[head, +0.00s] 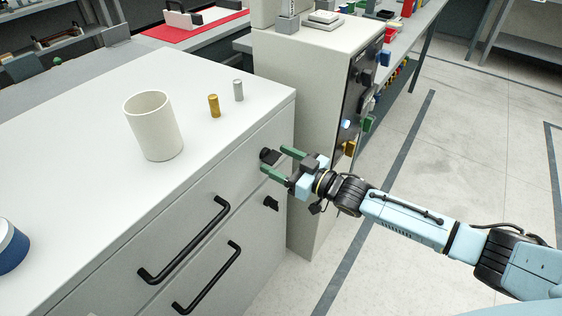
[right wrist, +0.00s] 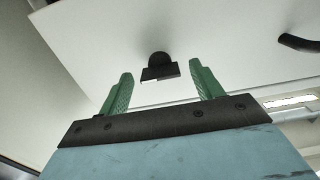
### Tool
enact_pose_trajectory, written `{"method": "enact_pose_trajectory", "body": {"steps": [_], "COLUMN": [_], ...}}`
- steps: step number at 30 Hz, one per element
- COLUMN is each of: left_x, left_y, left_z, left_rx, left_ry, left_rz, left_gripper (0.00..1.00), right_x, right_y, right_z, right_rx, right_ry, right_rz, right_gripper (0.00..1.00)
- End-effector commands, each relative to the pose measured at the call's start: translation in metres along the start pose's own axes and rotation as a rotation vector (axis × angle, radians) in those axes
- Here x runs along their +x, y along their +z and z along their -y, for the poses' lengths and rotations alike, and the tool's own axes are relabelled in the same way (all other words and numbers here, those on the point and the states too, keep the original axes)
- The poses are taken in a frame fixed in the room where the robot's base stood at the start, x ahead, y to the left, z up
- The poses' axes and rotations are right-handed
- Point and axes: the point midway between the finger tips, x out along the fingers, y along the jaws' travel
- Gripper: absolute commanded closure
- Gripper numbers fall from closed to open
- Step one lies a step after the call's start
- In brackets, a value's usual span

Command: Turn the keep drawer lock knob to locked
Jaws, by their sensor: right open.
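A black lock knob (head: 268,156) sits on the upper drawer front (head: 240,170) of the white cabinet, near its right end. A second black knob (head: 271,203) sits on the lower drawer front. I see no label telling which is the keep drawer. My right gripper (head: 276,160) is open, its green fingertips at the upper knob. In the right wrist view the knob (right wrist: 159,70) appears centred between the open fingers of the right gripper (right wrist: 161,77), with a gap on each side. I cannot tell whether the fingertips reach past it. My left gripper is out of view.
Black bar handles (head: 187,243) cross the drawer fronts to the left; one shows in the right wrist view (right wrist: 300,43). A white cup (head: 153,125), a brass cylinder (head: 214,105) and a grey cylinder (head: 238,90) stand on top. A grey machine (head: 310,75) stands close behind the arm.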

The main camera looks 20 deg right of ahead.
Motion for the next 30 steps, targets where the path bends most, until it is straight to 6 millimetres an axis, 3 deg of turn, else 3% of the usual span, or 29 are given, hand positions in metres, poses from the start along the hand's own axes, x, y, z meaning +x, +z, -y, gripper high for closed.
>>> {"method": "enact_pose_trajectory", "body": {"steps": [6, 16, 30], "left_x": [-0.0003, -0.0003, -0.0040], "left_y": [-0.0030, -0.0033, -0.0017], "left_z": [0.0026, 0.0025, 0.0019], "left_rx": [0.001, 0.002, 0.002], "left_ry": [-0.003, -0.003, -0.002], "left_rz": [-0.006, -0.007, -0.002], "left_gripper": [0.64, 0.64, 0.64], "right_x": [0.0000, -0.0003, 0.0001], "right_y": [-0.0001, -0.0001, -0.0010], "right_z": [-0.0001, -0.0002, -0.0001], "right_rx": [0.000, 0.000, -0.125], "right_ry": [0.000, 0.000, 0.001], "right_rz": [0.000, 0.000, -0.002], "right_gripper": [0.37, 0.79, 0.79]}}
